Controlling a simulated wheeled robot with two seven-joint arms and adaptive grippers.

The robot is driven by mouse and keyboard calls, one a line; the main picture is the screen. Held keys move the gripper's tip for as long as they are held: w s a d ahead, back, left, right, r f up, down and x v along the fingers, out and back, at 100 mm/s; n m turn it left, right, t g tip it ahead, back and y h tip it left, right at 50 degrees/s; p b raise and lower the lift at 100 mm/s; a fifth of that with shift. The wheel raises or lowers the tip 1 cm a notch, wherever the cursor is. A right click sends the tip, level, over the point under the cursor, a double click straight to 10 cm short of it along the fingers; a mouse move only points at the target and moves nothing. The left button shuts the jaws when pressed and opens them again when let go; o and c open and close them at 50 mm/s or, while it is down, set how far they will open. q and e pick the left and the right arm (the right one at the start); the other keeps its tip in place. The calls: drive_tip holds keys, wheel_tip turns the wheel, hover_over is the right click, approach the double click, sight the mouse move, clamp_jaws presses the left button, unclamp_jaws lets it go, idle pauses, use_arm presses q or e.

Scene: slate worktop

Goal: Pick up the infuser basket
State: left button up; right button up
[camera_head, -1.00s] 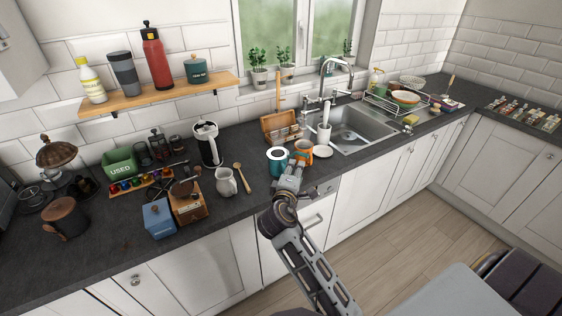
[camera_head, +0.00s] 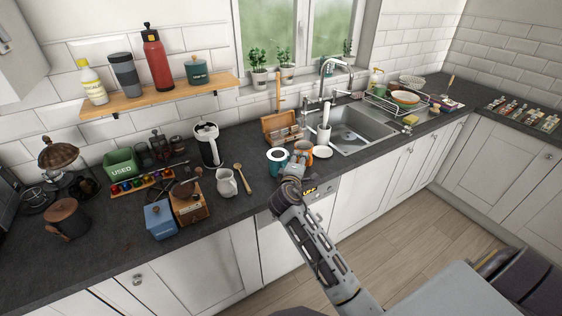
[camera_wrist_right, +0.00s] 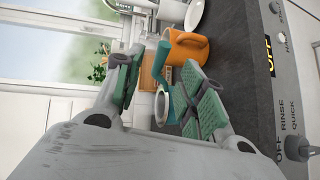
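My right gripper (camera_head: 297,163) is at the counter's front edge, next to a teal mug (camera_head: 277,154) and in front of an orange mug (camera_head: 305,147). In the right wrist view its two fingers (camera_wrist_right: 163,65) are apart. Part of the teal mug (camera_wrist_right: 163,78) shows between them, with a pale ring-shaped rim (camera_wrist_right: 159,104) below it. The orange mug (camera_wrist_right: 187,47) is just beyond the fingers. I cannot make out the infuser basket for certain; the fingers hide part of this area. My left gripper is not in view.
A white saucer (camera_head: 322,152) lies right of the orange mug, before the sink (camera_head: 352,128). A wooden box (camera_head: 281,127) stands behind the mugs. A wooden spoon (camera_head: 243,179) and a light grey pitcher (camera_head: 226,183) are to the left. The dishwasher panel (camera_head: 310,191) is below the gripper.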

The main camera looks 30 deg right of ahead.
drive_tip(key=shift+w+d, duration=0.15)
drive_tip(key=shift+w, duration=0.05)
idle(0.3)
drive_tip(key=shift+p+x, duration=0.7)
drive_tip(key=shift+x, duration=1.8)
clamp_jaws()
